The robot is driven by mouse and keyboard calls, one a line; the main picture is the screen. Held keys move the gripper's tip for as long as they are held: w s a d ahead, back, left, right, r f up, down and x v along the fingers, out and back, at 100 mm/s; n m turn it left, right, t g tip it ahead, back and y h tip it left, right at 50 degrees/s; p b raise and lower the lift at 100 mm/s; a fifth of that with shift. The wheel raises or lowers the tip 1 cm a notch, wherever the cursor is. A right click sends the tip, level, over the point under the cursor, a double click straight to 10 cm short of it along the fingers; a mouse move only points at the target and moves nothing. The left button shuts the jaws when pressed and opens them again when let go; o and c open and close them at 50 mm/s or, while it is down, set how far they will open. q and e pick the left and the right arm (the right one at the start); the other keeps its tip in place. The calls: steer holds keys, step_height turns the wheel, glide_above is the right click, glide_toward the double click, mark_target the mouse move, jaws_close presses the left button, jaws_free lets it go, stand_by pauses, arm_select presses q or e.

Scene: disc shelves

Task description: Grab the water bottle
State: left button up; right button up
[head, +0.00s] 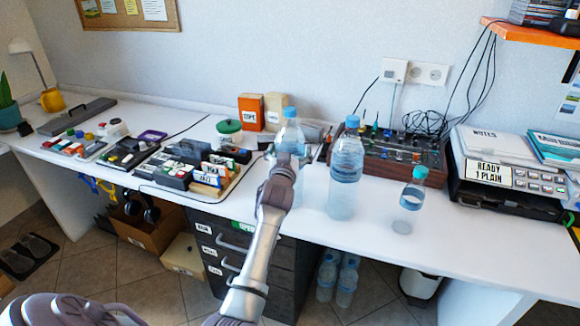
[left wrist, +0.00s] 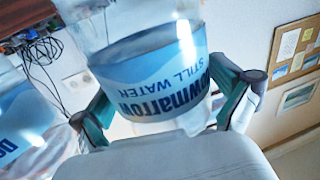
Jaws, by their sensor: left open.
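A clear water bottle with a blue cap and blue label (head: 290,127) stands on the white desk, partly hidden by my left gripper (head: 287,158). In the left wrist view, the same bottle (left wrist: 150,75) appears upside down between the two spread fingers, its label reading "STILL WATER". My left gripper is open around it; whether a finger touches it, I cannot tell. A second large blue-capped bottle (head: 346,165) stands just to the right, and part of it shows in the left wrist view (left wrist: 25,118). A smaller bottle (head: 410,200) stands further right. My right gripper is not in view.
Behind are an orange box (head: 251,112) and a brown synthesizer box (head: 400,152). More bottles (head: 347,282) are on the floor. The front desk edge is mostly clear.

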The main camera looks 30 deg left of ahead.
arm_select(q)
steer(key=c, duration=1.5)
steer(key=shift+r, duration=0.35)
steer(key=shift+c, duration=0.4)
